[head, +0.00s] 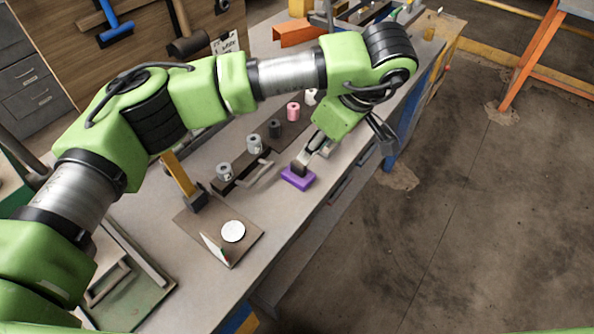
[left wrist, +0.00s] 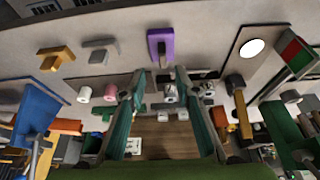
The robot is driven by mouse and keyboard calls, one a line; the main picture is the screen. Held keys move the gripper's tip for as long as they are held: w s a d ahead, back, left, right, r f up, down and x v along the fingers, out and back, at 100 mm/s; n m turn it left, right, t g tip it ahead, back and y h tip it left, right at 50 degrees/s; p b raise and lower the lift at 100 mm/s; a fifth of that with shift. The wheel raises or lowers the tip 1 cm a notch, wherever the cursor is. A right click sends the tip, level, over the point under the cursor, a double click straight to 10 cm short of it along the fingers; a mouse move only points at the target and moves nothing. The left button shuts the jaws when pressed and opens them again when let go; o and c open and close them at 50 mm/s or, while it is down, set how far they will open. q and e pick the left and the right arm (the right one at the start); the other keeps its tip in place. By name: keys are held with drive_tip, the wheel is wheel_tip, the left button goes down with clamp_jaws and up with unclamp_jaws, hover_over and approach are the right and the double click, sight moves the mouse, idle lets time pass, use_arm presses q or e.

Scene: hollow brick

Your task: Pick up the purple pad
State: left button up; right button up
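The purple pad (head: 299,181) is a small flat block lying on the grey workbench near its front edge. A dark upright grip appears to stand on it. In the left wrist view the pad (left wrist: 160,33) is straight beyond the fingertips, with the brownish grip over its middle. My left gripper (head: 313,150) reaches down beside the pad in the head view. In the left wrist view its two fingers (left wrist: 161,73) are apart, with nothing held between them. Whether a finger touches the grip cannot be told. My right gripper is not in view.
A row of rolls, including a pink roll (head: 293,111) and a grey roll (head: 254,143), stands behind the pad. A brown board (head: 247,246) with a white disc (head: 233,231) lies to the left. A yellow-handled tool (head: 178,174) stands at that board. Open floor lies right of the bench.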

sight(300, 164)
use_arm(q)
drive_tip(key=x, duration=0.3)
drive_tip(key=shift+a, duration=0.1)
drive_tip(key=p+x, duration=0.2)
drive_tip(key=x, duration=0.3)
drive_tip(key=shift+s+a, duration=0.15)
drive_tip(key=shift+f, duration=0.2)
clamp_jaws()
